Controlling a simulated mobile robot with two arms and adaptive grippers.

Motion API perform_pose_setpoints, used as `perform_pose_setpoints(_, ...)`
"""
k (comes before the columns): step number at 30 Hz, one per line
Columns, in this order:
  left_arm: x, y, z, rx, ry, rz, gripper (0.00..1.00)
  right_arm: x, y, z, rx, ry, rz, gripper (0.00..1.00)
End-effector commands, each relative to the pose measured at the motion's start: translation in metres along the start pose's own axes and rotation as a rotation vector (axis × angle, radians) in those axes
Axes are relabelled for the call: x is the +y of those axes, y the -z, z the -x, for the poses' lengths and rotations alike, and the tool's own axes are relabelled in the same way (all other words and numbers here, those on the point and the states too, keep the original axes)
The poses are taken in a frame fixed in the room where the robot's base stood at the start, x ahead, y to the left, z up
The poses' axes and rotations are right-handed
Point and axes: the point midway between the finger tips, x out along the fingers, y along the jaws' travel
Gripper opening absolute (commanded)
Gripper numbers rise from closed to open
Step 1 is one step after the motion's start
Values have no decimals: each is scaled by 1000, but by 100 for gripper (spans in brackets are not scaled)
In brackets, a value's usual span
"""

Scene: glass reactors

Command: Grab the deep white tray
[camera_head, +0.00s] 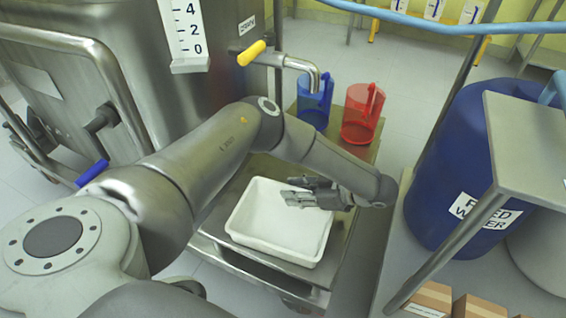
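The deep white tray (252,238) sits on a low metal cart shelf in the lower middle of the view. It is rectangular with raised walls and looks empty inside. My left gripper (289,190) is over the tray's far right part, with its fingers pointing left across the tray. Its fingers look apart, with nothing between them. I cannot tell how high above the tray it is. The gripper and wrist hide part of the tray's far right rim. My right gripper is not in view.
A blue jug (314,108) and a red jug (361,118) stand on the cart behind the tray, below a metal tap (303,68). A steel tank (125,40) is at the left. A large blue drum (455,135) and a metal stand (528,140) are at the right.

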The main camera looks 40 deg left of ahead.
Motion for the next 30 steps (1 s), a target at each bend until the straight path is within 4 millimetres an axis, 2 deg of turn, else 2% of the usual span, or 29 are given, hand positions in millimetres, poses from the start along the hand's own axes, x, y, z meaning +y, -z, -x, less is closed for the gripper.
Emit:
perform_pose_setpoints(1, 0, 0, 0, 0, 0, 0, 28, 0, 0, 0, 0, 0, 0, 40)
perform_pose_setpoints(6, 0, 0, 0, 0, 0, 0, 6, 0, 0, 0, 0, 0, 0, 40)
perform_pose_setpoints(8, 0, 0, 0, 0, 0, 0, 0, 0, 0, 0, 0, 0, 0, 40)
perform_pose_setpoints(23, 0, 1, 1, 0, -2, 3, 0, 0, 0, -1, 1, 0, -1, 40)
perform_pose_setpoints(29, 0, 8, 5, 0, -1, 3, 0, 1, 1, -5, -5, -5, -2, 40)
perform_pose_setpoints(30, 0, 11, 7, 0, 0, 3, 0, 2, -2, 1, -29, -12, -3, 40)
